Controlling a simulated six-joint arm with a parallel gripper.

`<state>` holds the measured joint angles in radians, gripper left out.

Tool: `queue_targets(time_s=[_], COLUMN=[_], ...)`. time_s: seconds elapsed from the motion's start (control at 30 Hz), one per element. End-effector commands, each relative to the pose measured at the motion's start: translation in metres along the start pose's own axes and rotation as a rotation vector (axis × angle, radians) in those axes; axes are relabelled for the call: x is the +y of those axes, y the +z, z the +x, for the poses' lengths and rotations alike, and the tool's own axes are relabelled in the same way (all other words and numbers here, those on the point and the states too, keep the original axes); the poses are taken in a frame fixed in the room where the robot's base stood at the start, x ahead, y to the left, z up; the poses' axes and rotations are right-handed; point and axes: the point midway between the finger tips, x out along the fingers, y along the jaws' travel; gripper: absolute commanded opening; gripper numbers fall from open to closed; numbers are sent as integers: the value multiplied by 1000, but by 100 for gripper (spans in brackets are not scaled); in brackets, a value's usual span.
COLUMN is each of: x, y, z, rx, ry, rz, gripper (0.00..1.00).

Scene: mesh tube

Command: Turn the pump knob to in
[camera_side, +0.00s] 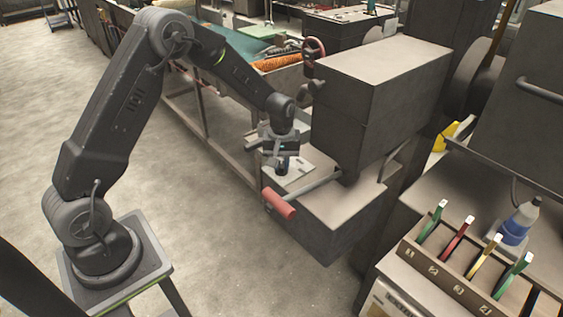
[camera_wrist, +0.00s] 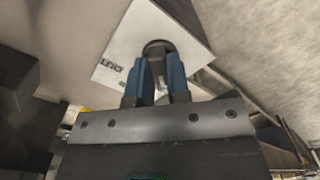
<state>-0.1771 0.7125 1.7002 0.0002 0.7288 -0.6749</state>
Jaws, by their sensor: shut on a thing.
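The pump knob is dark and round and shows in the wrist view (camera_wrist: 158,46), between the tips of my gripper's blue fingers (camera_wrist: 158,72). It stands on a pale square plate (camera_wrist: 190,28). Upside-down lettering that looks like OUT is on the plate, left of the knob; no IN mark shows. In the side view my gripper (camera_side: 283,163) points down over the plate (camera_side: 298,178), and its fingers are shut on the knob. The fingers hide much of the knob, so I cannot tell which way it points.
A lever with a red grip (camera_side: 279,204) sticks out close to the front of the plate. A large dark machine housing (camera_side: 375,95) rises just right of my gripper. A wooden rack (camera_side: 455,275) with several coloured handles stands at the front right. The floor at left is open.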

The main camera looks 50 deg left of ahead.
Motion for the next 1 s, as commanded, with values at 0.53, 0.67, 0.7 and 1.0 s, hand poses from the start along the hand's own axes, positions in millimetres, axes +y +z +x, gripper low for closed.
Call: queue_targets(time_s=[0.53, 0.67, 0.7, 1.0], x=[0, 0, 0, 0], y=[0, 0, 0, 0], z=[0, 0, 0, 0], rx=[-2, -2, -1, -1], ry=[0, 0, 0, 0], rz=[-40, -39, -39, -37], gripper=[0, 24, 27, 43])
